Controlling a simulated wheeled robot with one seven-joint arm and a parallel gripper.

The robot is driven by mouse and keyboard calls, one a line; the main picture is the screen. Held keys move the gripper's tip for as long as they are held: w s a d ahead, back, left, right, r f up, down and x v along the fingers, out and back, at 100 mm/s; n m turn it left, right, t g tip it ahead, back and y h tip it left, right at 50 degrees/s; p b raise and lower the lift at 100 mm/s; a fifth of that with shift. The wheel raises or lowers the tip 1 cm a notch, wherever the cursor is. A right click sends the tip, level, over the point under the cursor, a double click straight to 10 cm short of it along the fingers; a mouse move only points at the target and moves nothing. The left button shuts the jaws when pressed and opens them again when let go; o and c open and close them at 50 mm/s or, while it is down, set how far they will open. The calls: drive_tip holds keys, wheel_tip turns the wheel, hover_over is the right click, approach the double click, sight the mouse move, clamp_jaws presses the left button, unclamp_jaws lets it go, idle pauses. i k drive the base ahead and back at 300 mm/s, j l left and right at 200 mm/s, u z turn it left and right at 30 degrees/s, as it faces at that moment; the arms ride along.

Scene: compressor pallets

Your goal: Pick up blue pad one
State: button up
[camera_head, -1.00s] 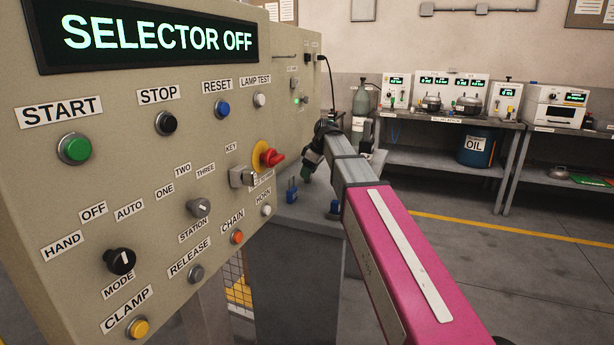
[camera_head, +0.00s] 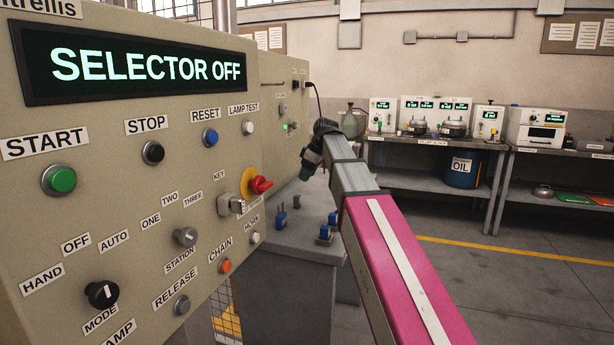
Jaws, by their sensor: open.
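Several small blue padlock-like pieces stand on top of a grey cabinet (camera_head: 285,262) beside the control panel. One blue piece (camera_head: 281,221) is at the left, with another (camera_head: 296,202) just behind it. Two more, a near one (camera_head: 325,234) and a far one (camera_head: 332,219), stand to the right, close to my arm. I cannot tell which is pad one; no number is readable. My gripper (camera_head: 306,174) is small and dark at the far end of my arm, above the cabinet's back part. It is open, apart from the blue pieces, and appears empty.
The control panel (camera_head: 120,190) with its buttons and knobs fills the left side, close to my arm. Behind, benches (camera_head: 430,145) carry instruments, and a blue oil drum (camera_head: 462,170) stands on a lower shelf. The floor at the right is clear.

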sight(324, 230)
drive_tip(key=k+l, duration=0.15)
drive_tip(key=l, duration=0.2)
drive_tip(key=k+l, duration=0.15)
drive_tip(key=l, duration=0.2)
drive_tip(key=k+l, duration=0.15)
drive_tip(key=l, duration=0.2)
drive_tip(key=k+l, duration=0.15)
drive_tip(key=l, duration=0.2)
drive_tip(key=k+l, duration=0.2)
drive_tip(key=l, duration=0.15)
